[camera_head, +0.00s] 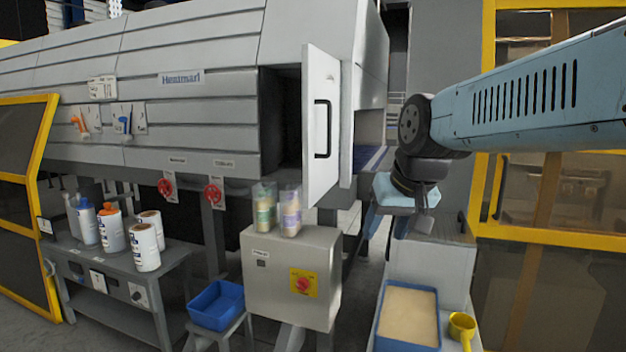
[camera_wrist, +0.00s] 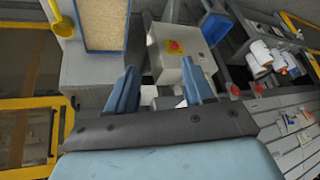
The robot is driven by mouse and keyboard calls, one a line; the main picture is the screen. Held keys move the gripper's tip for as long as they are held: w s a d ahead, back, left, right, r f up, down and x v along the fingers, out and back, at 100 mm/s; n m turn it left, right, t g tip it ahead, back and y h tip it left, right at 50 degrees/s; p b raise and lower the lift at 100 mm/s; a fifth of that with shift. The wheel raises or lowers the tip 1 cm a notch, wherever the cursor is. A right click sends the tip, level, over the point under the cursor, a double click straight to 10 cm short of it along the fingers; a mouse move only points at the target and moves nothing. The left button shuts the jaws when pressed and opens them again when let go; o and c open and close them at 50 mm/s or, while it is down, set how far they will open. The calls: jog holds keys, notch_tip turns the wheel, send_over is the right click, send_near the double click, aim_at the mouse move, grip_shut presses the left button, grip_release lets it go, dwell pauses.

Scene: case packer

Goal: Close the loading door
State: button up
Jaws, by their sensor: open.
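The loading door (camera_head: 318,180) is a white panel with a black bar handle (camera_head: 318,130). It stands open in the head view, swung out from the end of the large grey machine (camera_head: 215,95). The dark opening (camera_head: 280,120) shows to its left. My gripper (camera_head: 410,215) is to the right of the door and lower than its handle, apart from it in the picture. In the wrist view my gripper (camera_wrist: 160,82) shows two blue fingers spread apart, with nothing held. I cannot make out the door handle in the wrist view.
A grey control box (camera_head: 290,280) with two clear containers (camera_head: 290,212) on top stands below the door. A blue tray (camera_head: 408,346) and a yellow scoop (camera_head: 462,328) are at the lower right. A bench (camera_head: 130,270) with bottles and a yellow-framed guard (camera_head: 550,240) flank the area.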

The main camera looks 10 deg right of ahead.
jog(key=shift+m+y, duration=0.6)
jog(key=shift+m, duration=0.3)
jog(key=w+r, duration=0.1)
jog(key=w, duration=0.4)
jog(key=w+r, duration=0.1)
jog(key=w, duration=0.4)
jog(key=w+r, duration=0.2)
jog(key=w, duration=0.3)
jog(key=c, duration=0.8)
jog(key=shift+m+t+y, duration=0.4)
jog(key=shift+m+t, duration=0.1)
jog(key=shift+m, duration=0.4)
jog(key=w, duration=0.9)
jog(key=w+d, duration=0.1)
jog(key=w, duration=0.4)
jog(key=shift+w+r, duration=0.15)
jog(key=shift+w, duration=0.05)
grip_shut()
send_near(313, 199)
notch_tip(313, 199, down, 3)
jog(key=d, duration=0.3)
jog(key=shift+w+a+f, duration=0.1)
jog(key=shift+w+a, duration=0.3)
jog(key=shift+a, duration=0.3)
jog(key=shift+w+a+f, duration=0.15)
jog(key=shift+w+a, duration=0.25)
jog(key=shift+a, duration=0.25)
jog(key=shift+w+a+f, duration=0.1)
jog(key=shift+w+a, duration=0.3)
jog(key=shift+a, duration=0.3)
